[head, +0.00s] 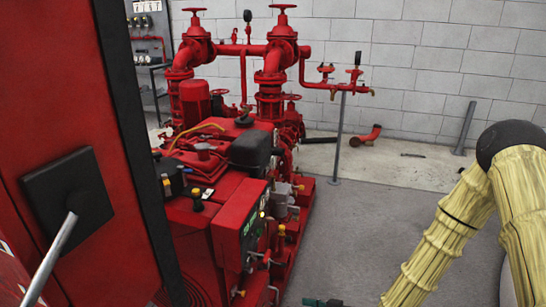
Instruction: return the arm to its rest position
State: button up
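My arm, in pale yellow ribbed covers with a dark joint at its bend, fills the right side of the head view. One section runs down and left from the bend and leaves the picture at the bottom edge. The other runs down along the right edge. My gripper does not show, so its fingers and anything in them are hidden. A small dark and teal piece (322,302) shows at the bottom edge, too cut off to identify.
A red cabinet (50,90) with a black plate (68,200) and grey lever (48,258) stands close at left. The red pumpset (215,190) stands in the middle, under red pipes and valves (270,90). Grey floor (355,240) lies clear between it and my arm.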

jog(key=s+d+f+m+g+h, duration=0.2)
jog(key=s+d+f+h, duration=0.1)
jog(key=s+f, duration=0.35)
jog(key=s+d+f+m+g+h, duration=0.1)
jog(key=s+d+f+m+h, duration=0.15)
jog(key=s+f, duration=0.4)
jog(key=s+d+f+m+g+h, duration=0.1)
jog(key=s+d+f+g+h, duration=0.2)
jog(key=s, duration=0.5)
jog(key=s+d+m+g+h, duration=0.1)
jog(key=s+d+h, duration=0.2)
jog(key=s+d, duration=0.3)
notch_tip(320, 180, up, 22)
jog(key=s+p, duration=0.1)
jog(key=p, duration=2.1)
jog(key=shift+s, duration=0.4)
